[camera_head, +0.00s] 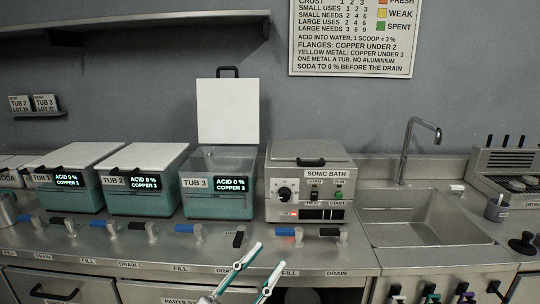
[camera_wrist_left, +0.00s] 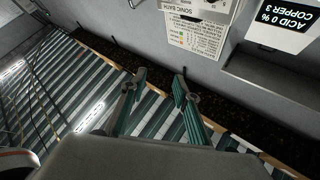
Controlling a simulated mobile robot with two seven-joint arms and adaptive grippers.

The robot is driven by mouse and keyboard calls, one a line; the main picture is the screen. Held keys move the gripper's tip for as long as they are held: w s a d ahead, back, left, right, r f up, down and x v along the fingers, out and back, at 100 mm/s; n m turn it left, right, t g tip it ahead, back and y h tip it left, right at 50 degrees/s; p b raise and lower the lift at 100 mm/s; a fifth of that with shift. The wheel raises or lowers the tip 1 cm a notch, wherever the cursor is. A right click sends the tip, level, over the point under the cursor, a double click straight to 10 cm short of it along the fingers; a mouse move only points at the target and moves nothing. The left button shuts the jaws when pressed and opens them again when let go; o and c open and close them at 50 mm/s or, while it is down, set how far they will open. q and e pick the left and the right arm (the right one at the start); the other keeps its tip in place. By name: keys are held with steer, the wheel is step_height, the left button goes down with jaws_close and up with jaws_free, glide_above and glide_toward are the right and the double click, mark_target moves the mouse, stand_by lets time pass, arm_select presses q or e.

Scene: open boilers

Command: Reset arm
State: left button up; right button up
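My left gripper (camera_head: 269,257) shows at the bottom centre of the head view, in front of the counter's front edge. Its two pale, green-edged fingers are spread apart with nothing between them. My right gripper is in neither view. Tub 3 (camera_head: 217,205) stands on the counter beyond the left gripper, with its white lid (camera_head: 227,110) raised upright. Its display reads acid 0 %, copper 3.
Tub 2 (camera_head: 140,204) and tub 1 (camera_head: 68,192) stand to the left, lids down. The sonic bath (camera_head: 308,195) stands right of tub 3. Blue and black valve handles line the counter front. A sink (camera_head: 425,220) with a tall tap (camera_head: 407,150) is at right.

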arm_select(q)
steer(key=s+a+f+n+y, duration=0.1)
steer(key=a+f+n+y, duration=0.35)
steer(key=f, duration=0.65)
steer(key=s+a+f+n+y, duration=0.25)
steer(key=a+f+y, duration=0.35)
steer(key=f, duration=0.5)
steer(key=s+a+f+n+g+y, duration=0.1)
steer(key=s+a+f+g+y, duration=0.1)
steer(key=s+f, duration=0.5)
steer(key=s+a+f+n+g+y+p, duration=0.1)
steer(key=s+a+f+g, duration=0.3)
steer(key=f, duration=0.7)
steer(key=s+a+y, duration=0.1)
steer(key=s+a, duration=0.1)
steer(key=s, duration=0.1)
steer(key=shift+a+f+g, duration=0.15)
steer(key=shift+f+g, duration=0.05)
steer(key=shift+g, duration=0.1)
stand_by(0.4)
